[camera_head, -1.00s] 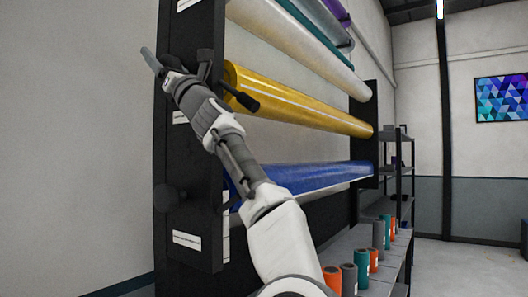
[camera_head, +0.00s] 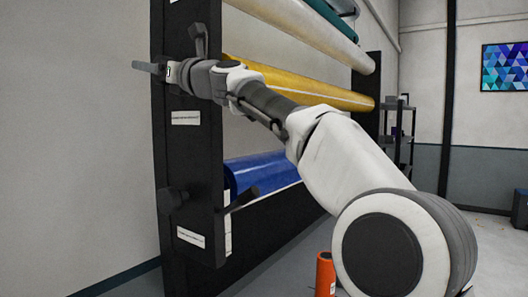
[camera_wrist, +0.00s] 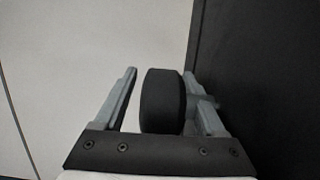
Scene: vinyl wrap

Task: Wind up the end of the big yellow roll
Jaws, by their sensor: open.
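The big yellow roll (camera_head: 310,92) lies across the rack, between a cream roll above and a blue roll below. My arm hides part of its near end. My gripper (camera_head: 148,67) is at the outer side of the rack's near end post, about level with the yellow roll. In the wrist view my gripper (camera_wrist: 160,76) is open, with a black round knob (camera_wrist: 161,102) between its fingers. The knob is close to the right finger, with a gap to the left one; I cannot tell whether it touches.
The black end post (camera_head: 190,145) stands right beside my gripper. A dark handle (camera_head: 198,42) sticks up just above it. The blue roll (camera_head: 262,170) has a knob (camera_head: 172,200) and a crank handle (camera_head: 240,198). An orange tube (camera_head: 325,272) stands low beside my arm. The left wall is bare.

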